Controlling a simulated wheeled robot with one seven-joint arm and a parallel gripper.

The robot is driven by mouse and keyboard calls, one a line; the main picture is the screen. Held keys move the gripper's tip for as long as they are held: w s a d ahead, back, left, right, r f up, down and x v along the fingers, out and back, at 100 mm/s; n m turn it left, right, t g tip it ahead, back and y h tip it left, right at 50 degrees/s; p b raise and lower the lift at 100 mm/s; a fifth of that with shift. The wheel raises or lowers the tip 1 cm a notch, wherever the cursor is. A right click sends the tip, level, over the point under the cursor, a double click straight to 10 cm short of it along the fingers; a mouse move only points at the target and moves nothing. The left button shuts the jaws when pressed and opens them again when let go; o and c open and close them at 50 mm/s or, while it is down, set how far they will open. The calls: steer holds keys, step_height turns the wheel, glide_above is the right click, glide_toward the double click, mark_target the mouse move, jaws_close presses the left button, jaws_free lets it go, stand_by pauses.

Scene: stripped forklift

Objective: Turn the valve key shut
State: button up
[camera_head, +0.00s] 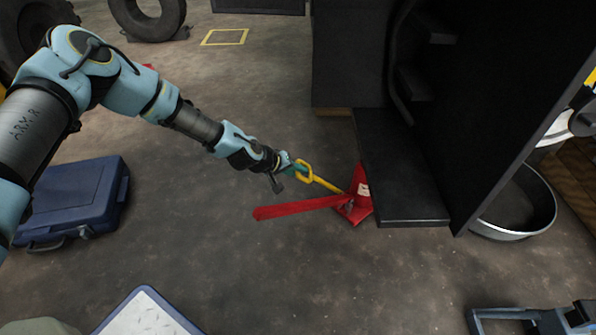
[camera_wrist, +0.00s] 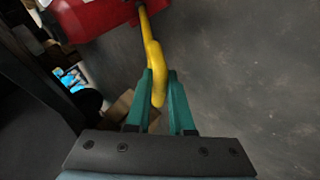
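The valve key is a yellow rod with a loop handle (camera_head: 304,173), running from the loop to a red jack (camera_head: 359,188) on the floor. My gripper (camera_head: 293,168) is at the loop end. In the wrist view the yellow loop (camera_wrist: 156,62) lies edge-on between the green fingertips of my gripper (camera_wrist: 160,85), with little or no gap on either side. The fingers appear closed on it. The far end of the rod meets the red jack body (camera_wrist: 90,15) at the top left. A long red bar (camera_head: 295,208) sticks out left from the jack.
The black forklift body and step (camera_head: 400,185) stand right beside the jack. A blue case (camera_head: 75,200) lies at left, and a round metal pan (camera_head: 515,215) is at right. Tyres (camera_head: 150,18) are at the back. The floor in front of the jack is clear.

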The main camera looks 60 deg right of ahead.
steer(key=o, duration=0.4)
steer(key=shift+o, duration=0.2)
steer(key=p+v, duration=0.4)
steer(key=v, duration=0.6)
steer(key=shift+a+r, duration=0.25)
steer(key=shift+w, duration=0.15)
step_height(320, 180, up, 15)
steer(key=p, duration=1.1)
